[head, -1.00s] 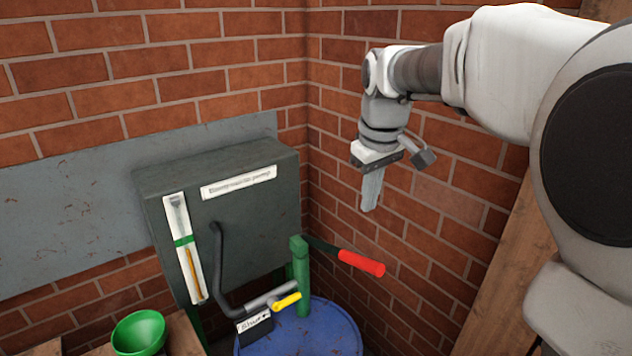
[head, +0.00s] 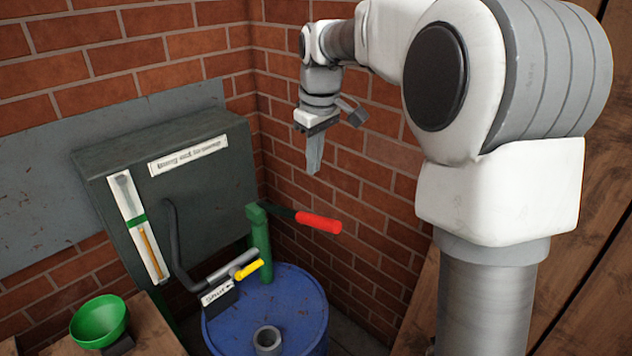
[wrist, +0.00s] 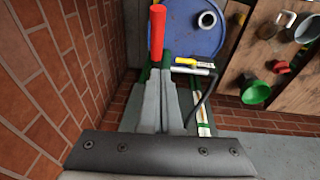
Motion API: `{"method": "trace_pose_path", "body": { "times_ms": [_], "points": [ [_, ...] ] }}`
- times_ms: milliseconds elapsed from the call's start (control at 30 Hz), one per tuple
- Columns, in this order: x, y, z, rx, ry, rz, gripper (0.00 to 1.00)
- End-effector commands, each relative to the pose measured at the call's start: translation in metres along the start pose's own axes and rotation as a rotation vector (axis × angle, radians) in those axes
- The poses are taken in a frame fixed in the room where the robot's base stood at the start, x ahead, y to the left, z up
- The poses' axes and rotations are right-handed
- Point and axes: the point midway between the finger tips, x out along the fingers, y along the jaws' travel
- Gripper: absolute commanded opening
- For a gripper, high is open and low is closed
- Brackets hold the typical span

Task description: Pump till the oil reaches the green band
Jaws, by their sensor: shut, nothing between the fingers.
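The green hand pump (head: 260,232) stands on the blue drum (head: 272,308), its red-gripped lever (head: 318,223) sticking out to the right and slightly down. The sight gauge (head: 138,227) on the dark box has a green band (head: 138,221); the yellowish oil column (head: 149,250) ends a little below that band. A yellow valve handle (head: 250,269) sits on the grey pipe. My gripper (head: 313,170) is shut and empty, pointing down above the lever, apart from it. In the wrist view the shut fingers (wrist: 163,130) hide part of the pump, and the red grip (wrist: 157,30) shows beyond them.
A green funnel (head: 99,320) rests on the wooden bench at lower left. The dark box (head: 210,185) stands against the brick wall (head: 370,170), which closes in behind my gripper. The drum top has an open grey spout (head: 267,340).

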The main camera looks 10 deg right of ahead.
Motion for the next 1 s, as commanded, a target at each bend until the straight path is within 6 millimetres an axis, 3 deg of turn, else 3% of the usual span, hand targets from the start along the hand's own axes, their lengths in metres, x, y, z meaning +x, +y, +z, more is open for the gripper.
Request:
{"method": "trace_pose_path", "body": {
  "times_ms": [500, 700, 1000],
  "points": [
    [0.102, 0.001, 0.007, 0.001, -0.004, -0.003, 0.0],
    [0.12, 0.004, 0.016, 0.001, -0.001, -0.001, 0.0],
    [0.124, 0.005, 0.019, 0.0, -0.001, -0.001, 0.0]
  ]
}}
